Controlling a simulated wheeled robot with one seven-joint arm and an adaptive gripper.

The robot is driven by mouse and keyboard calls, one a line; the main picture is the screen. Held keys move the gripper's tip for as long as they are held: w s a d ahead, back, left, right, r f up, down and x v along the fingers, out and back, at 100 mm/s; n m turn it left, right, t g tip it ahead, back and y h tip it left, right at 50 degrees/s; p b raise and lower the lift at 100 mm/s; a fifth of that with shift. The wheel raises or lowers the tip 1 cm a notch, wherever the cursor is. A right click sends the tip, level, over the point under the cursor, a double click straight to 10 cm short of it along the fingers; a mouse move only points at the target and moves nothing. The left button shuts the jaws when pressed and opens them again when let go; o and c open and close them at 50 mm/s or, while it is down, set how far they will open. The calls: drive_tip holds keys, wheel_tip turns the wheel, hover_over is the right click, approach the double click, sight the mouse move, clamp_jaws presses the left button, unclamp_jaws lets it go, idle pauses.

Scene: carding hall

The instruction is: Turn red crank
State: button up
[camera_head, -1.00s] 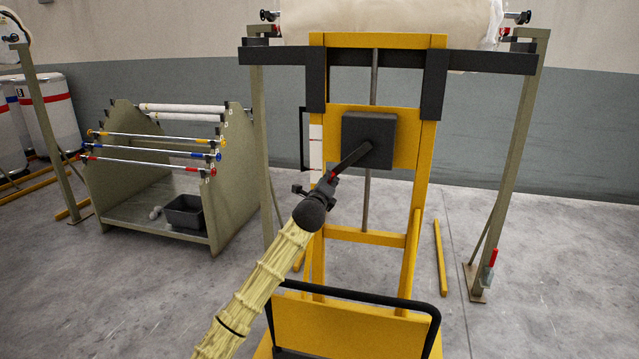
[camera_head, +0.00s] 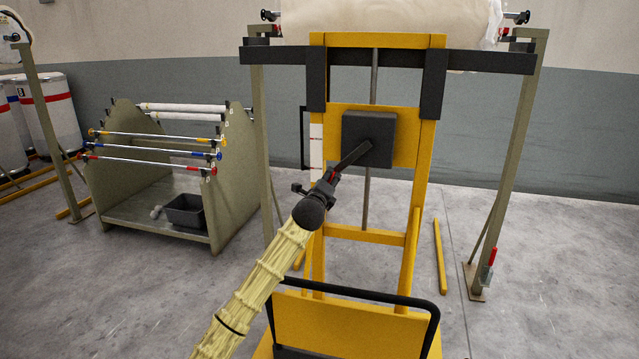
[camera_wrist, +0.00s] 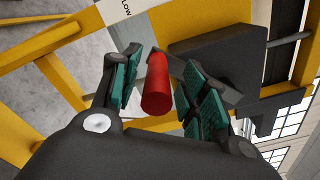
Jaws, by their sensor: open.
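The red crank handle (camera_wrist: 157,84) stands between the two teal-padded fingers of my gripper (camera_wrist: 160,88) in the wrist view. My gripper is open, with a gap between the handle and each finger pad. In the head view the dark crank arm (camera_head: 352,158) slopes down and left from the dark box (camera_head: 368,132) on the yellow lift frame (camera_head: 426,120). My gripper (camera_head: 328,184) is at its lower end and mostly hides the red handle.
A roll (camera_head: 390,22) lies across the top of the lift between green posts (camera_head: 518,150). A black push bar (camera_head: 350,292) crosses low in front. A rack of rods (camera_head: 225,190) stands left. Open floor (camera_head: 560,270) lies right.

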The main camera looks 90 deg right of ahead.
drive_tip(key=w+a, duration=0.1)
drive_tip(key=a, duration=1)
drive_tip(key=shift+w+f, duration=0.2)
drive_tip(key=shift+w, duration=0.15)
